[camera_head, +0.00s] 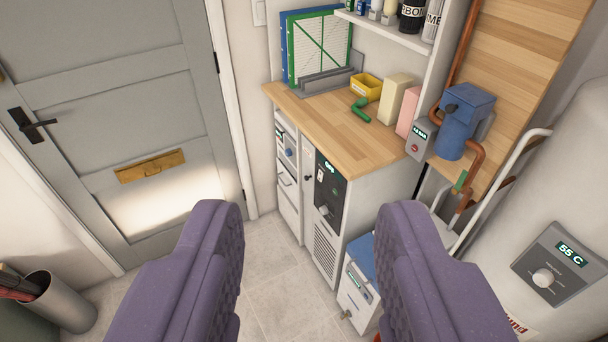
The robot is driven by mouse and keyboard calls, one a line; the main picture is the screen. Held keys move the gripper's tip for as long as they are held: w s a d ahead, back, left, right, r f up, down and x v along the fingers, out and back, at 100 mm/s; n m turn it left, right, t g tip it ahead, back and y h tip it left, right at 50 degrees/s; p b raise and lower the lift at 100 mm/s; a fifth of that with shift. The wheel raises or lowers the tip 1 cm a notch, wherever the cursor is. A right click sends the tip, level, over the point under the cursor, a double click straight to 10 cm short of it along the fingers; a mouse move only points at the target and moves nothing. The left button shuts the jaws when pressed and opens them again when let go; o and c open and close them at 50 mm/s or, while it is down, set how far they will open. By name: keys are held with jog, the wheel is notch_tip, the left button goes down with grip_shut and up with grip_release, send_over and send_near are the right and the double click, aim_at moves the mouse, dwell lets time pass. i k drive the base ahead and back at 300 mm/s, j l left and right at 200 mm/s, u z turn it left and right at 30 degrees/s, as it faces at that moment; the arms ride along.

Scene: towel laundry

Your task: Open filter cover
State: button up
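My gripper (312,212) shows as two purple ribbed fingers at the bottom of the picture. They are wide apart with nothing between them. No part is clearly marked as the filter cover. A white unit under the counter has a slotted grille panel (325,252) low on its front and a dark control panel (329,190) above it. The grille panel looks closed and lies beyond the gap between my fingers, apart from them. A blue canister (464,122) with copper pipes hangs at the right. Flat blue- and green-edged panels (320,45) stand on the counter.
A wooden counter (335,140) holds a yellow bin (366,88), a green handle-like piece (361,110) and boxes. A white tank (560,200) reading 55 C bounds the right. A blue-topped white box (358,285) stands low. The grey door (115,100) is shut; tiled floor is clear.

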aim_at(308, 149)
jog(key=i+j+z, duration=0.15)
jog(key=i+j, duration=1.2)
jog(key=i, duration=0.5)
jog(key=i+j+z, duration=0.1)
jog(key=i, duration=0.55)
